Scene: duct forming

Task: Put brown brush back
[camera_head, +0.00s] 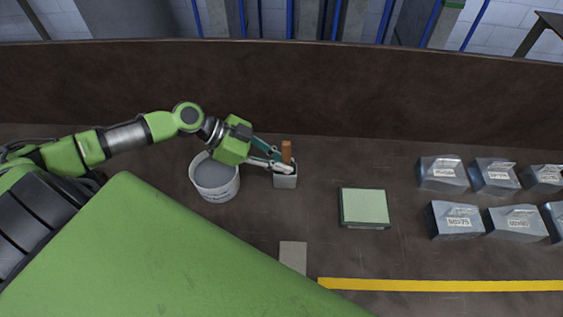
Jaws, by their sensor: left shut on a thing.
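The brown brush (286,150) stands upright, its handle rising above a small light grey holder (285,182). Its lower end is hidden by the holder and my fingers. My left gripper (283,164) reaches in from the left and is shut on the brush at the holder's mouth. I cannot tell whether the brush touches the holder's bottom. My right gripper is out of view.
A white bucket with grey contents (215,176) stands left of the holder. A pale green block (364,207) lies to the right. Several metal duct pieces (443,173) stand far right. A grey plate (293,256) and a yellow strip (440,285) lie nearer.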

